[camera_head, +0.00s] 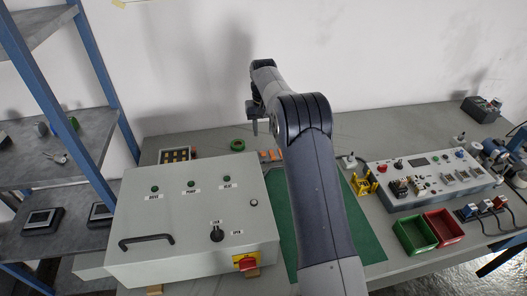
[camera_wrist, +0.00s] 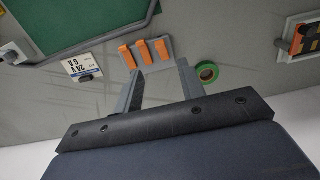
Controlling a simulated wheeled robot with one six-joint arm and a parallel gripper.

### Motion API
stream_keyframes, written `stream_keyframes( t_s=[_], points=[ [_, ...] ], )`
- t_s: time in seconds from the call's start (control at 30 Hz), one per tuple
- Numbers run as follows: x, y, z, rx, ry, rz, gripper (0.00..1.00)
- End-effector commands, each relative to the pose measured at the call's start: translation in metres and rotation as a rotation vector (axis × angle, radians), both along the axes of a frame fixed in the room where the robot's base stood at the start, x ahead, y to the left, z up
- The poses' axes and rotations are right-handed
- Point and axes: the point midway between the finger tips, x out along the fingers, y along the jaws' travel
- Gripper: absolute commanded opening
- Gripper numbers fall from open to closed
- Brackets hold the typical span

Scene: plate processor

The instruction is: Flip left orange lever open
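Three orange levers sit side by side on a small grey block. In the wrist view they are the left-hand lever (camera_wrist: 127,56), the middle lever (camera_wrist: 144,52) and the right-hand lever (camera_wrist: 161,48). In the head view the levers (camera_head: 271,155) are small, just left of my arm, and partly crowded by it. The wrist view is turned round against the head view, so the head view's left lever is the wrist view's right-hand one. My gripper (camera_wrist: 160,68) is open and empty, its fingers apart, with the levers ahead between and beside the fingertips. It also shows in the head view (camera_head: 255,128).
A green tape roll (camera_wrist: 208,72) lies right of the levers in the wrist view. A white label card (camera_wrist: 86,63) and green mat (camera_wrist: 90,22) are on the left. A grey control box (camera_head: 190,220) stands in front; a white wall is behind the table.

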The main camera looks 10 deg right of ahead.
Motion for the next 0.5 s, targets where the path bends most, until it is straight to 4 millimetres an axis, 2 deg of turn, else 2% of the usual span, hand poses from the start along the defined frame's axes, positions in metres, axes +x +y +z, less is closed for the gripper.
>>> stream_keyframes(
  t_s=[0.5],
  points=[
    [-0.001,0.0,-0.086,0.0,0.005,0.0,0.38]
  ],
)
